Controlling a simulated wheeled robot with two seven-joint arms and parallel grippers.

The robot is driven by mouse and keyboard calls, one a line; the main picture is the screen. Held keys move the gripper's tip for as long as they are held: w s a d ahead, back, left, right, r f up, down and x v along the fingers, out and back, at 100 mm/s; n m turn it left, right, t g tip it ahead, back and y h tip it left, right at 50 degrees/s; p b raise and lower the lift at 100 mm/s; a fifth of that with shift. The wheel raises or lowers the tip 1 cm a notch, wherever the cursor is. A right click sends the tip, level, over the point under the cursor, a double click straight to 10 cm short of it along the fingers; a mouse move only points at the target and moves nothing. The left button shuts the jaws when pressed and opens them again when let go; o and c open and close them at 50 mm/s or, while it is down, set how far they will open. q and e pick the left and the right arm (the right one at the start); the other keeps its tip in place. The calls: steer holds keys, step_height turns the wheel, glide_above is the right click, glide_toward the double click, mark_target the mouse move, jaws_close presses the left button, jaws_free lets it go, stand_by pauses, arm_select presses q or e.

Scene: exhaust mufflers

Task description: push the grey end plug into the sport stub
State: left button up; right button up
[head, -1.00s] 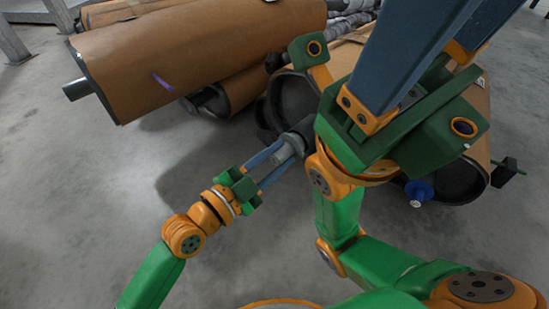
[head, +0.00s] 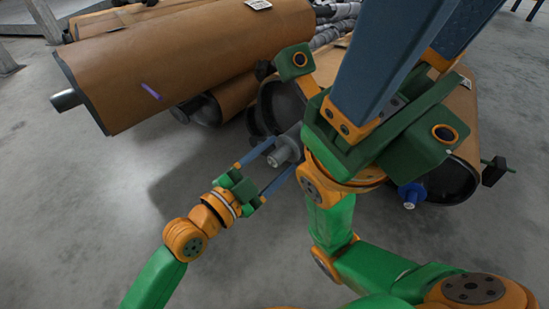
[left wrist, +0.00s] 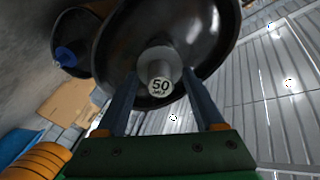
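The grey end plug (head: 281,157) is a short cylinder at the mouth of the sport stub, a grey pipe (head: 295,138) on a muffler's dark end (head: 277,104). My left gripper (head: 281,156) is open, with one finger on each side of the plug and gaps showing. My right gripper's blue fingers (head: 400,50) point up close to the head camera; their tips are outside the frame. My right arm hides part of the stub and muffler.
A blue plug (head: 411,194) is on the end of another muffler at the right, near a dark-knobbed green rod (head: 494,172). Brown wrapped mufflers (head: 185,60) lie at the back left. The grey floor (head: 90,210) at the left is clear.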

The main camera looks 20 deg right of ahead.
mark_target(272, 161)
arm_select(q)
steer(key=shift+a, duration=0.1)
steer(key=p+v, duration=0.1)
steer(key=v, duration=0.2)
steer(key=shift+a+r+p, duration=0.1)
steer(key=shift+r+p, duration=0.05)
steer(key=shift+p, duration=0.25)
steer(key=v, duration=0.3)
steer(key=shift+p, duration=0.35)
steer(key=shift+s+a, duration=0.25)
steer(key=shift+a, duration=0.05)
